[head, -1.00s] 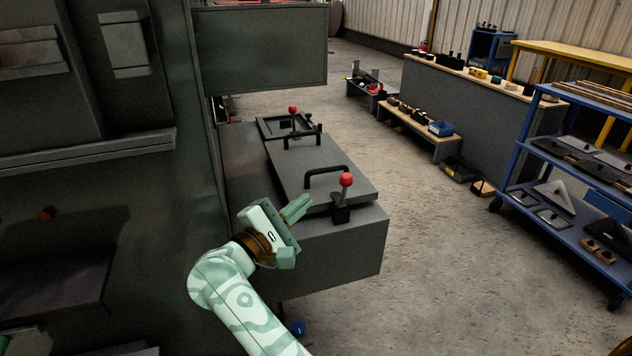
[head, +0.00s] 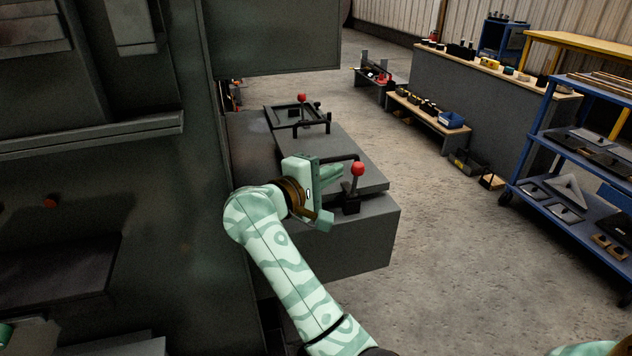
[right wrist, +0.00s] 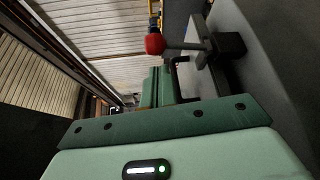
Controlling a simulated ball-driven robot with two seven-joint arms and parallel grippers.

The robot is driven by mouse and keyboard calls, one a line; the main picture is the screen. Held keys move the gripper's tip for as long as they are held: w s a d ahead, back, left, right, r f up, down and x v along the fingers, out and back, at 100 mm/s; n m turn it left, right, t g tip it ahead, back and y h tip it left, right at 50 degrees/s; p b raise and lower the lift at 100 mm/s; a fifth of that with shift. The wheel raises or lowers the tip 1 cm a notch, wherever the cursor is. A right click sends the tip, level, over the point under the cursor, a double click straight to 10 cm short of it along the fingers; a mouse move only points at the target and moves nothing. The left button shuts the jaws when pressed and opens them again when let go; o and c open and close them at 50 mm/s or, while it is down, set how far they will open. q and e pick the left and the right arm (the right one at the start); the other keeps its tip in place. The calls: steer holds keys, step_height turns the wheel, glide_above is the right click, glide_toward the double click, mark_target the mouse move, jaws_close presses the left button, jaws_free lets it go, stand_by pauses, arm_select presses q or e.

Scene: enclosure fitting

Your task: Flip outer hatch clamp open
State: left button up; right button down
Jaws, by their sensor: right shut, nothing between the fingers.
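The near hatch clamp (head: 351,204) stands on the front edge of the grey box, its lever upright with a red ball knob (head: 358,168) on top. In the right wrist view the red knob (right wrist: 154,43) and the dark clamp base (right wrist: 229,46) show just beyond the fingers. My right gripper (head: 335,172) is shut and empty, just left of the knob and partly in front of the black lid handle (head: 345,157). In the head view a small gap seems to separate fingers and knob; contact is hard to judge.
The grey hatch lid (head: 372,182) lies flat on the box (head: 350,246). A second red-knobbed clamp (head: 301,99) stands at the far end by a black frame. A large dark cabinet (head: 150,200) fills the left. Open floor (head: 440,240) lies to the right, before a blue shelf cart (head: 560,190).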

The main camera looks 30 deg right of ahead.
arm_select(q)
steer(key=shift+a+f, duration=0.15)
steer(key=shift+a, duration=0.6)
arm_select(e)
steer(key=x, duration=0.3)
arm_select(q)
steer(key=shift+d+f+b, duration=0.15)
steer(key=shift+b, duration=0.2)
arm_select(e)
steer(key=shift+s, duration=0.2)
